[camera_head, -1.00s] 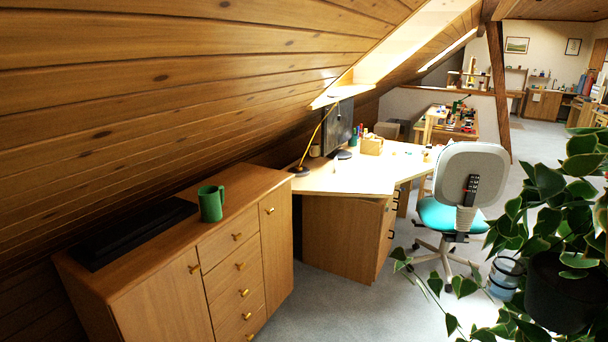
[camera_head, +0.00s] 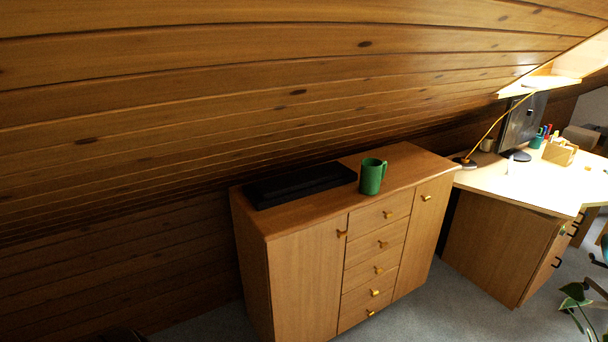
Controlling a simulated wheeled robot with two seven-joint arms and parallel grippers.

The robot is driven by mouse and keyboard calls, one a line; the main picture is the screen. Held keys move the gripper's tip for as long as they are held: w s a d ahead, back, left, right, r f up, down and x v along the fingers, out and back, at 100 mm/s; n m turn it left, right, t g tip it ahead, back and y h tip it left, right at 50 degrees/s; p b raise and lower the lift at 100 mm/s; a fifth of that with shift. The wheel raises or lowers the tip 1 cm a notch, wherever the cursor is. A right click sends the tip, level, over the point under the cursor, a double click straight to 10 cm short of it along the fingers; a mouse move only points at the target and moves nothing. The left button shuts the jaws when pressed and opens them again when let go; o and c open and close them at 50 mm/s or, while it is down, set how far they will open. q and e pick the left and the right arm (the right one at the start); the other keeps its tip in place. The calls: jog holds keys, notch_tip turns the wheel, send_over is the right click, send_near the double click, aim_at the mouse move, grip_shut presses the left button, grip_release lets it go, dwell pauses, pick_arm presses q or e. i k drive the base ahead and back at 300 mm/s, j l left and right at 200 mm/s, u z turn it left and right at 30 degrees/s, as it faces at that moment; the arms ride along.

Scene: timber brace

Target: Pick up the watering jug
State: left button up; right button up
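A green jug (camera_head: 372,176) with a handle on its right side stands upright on top of the wooden cabinet (camera_head: 420,160). It is the only jug-like thing in view. It stands just right of a flat black box (camera_head: 300,184) on the same top. Neither of my grippers shows in the head view.
The cabinet has drawers and doors with brass knobs. A sloping timber ceiling (camera_head: 200,110) comes down low behind it. A desk (camera_head: 510,185) with a lamp, a monitor (camera_head: 522,122) and a pen cup stands at the right. Grey floor (camera_head: 430,310) lies free in front.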

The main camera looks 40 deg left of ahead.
aim_at(371, 173)
jog(key=u, duration=0.95)
jog(key=z, duration=2)
jog(key=u, duration=1.6)
jog(key=i+l+u, duration=0.15)
jog(key=u, duration=0.3)
jog(key=i+l+u, duration=0.25)
jog(key=u, duration=0.2)
jog(key=i+l+u, duration=0.2)
jog(key=u, duration=0.3)
jog(key=l, duration=0.1)
